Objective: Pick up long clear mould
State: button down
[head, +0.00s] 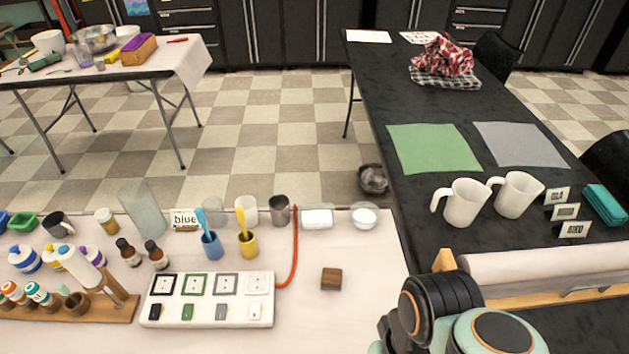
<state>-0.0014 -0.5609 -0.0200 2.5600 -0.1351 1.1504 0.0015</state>
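A tall, clear, greyish open vessel (143,211) stands tilted-looking near the back edge of the light table, left of the "blue" label. It is the longest clear thing I see, but I cannot tell for sure that it is the long clear mould. A shorter clear cup (215,209) stands right of the label. Part of my own arm shows at the bottom right. My gripper is not in view.
Brown bottles (157,255), a blue cup (212,246) and a yellow cup (248,245) stand near the vessel. A white panel (208,299) and a wooden block (331,279) lie in front. The table's right front is mostly clear. White jugs (466,203) stand on the black table.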

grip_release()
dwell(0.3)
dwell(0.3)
